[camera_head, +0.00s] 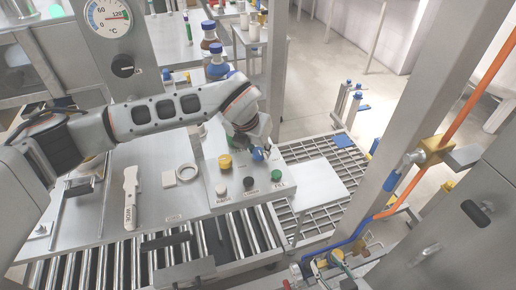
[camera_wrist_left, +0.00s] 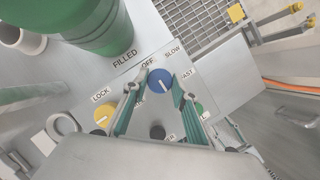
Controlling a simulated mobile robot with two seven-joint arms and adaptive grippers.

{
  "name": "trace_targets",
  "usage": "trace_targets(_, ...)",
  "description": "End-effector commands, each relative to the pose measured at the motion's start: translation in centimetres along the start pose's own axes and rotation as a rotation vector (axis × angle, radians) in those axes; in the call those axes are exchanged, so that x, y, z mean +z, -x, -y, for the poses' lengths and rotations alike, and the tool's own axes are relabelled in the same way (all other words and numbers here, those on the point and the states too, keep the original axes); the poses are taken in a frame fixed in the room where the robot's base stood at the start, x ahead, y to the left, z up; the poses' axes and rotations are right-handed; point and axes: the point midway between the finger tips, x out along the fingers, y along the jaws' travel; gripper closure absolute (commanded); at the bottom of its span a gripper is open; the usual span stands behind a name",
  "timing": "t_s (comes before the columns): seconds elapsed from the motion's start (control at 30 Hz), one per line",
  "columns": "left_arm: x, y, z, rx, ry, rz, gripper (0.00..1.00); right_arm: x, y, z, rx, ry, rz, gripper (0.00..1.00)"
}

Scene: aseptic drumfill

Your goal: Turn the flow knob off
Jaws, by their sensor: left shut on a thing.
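The blue flow knob (camera_wrist_left: 160,80) sits on a pale control panel, with OFF, SLOW and FAST labels around its far side in the left wrist view. Its white mark is too small to read surely against the labels. My left gripper (camera_wrist_left: 154,88) is shut on the knob, with a green-edged finger on each side. My right gripper is in neither view.
The panel (camera_head: 228,195) also carries a yellow LOCK knob (camera_head: 225,162), a black button (camera_head: 248,183) and a green button (camera_head: 277,175). A white ring (camera_head: 187,172) lies left of it. A green drum (camera_wrist_left: 95,25) stands close in the wrist view. Rollers (camera_head: 235,232) run in front.

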Motion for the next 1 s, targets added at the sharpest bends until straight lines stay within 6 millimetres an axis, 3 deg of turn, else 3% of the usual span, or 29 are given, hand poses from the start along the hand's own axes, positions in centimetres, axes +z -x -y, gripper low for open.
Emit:
trace_targets(0.07,-0.1,-0.1,0.0,0.000,0.002,-0.003,0.94,-0.1,0.0,0.0,0.000,0.000,-0.002,0.60)
trace_targets(0.1,-0.1,-0.1,0.0,0.000,0.002,-0.003,0.63,-0.1,0.0,0.0,0.000,0.000,-0.003,0.60)
trace_targets(0.13,-0.1,-0.1,0.0,0.000,0.002,-0.003,0.56,-0.2,0.0,0.0,0.001,0.000,-0.003,0.60)
trace_targets(0.57,0.0,0.5,-0.1,0.000,0.001,0.000,0.56,-0.1,0.0,-0.1,0.002,0.002,-0.002,0.60)
trace_targets(1.0,0.1,8.5,-0.1,0.001,-0.001,0.003,0.56,-0.2,0.0,-0.1,0.001,0.001,-0.003,0.60)
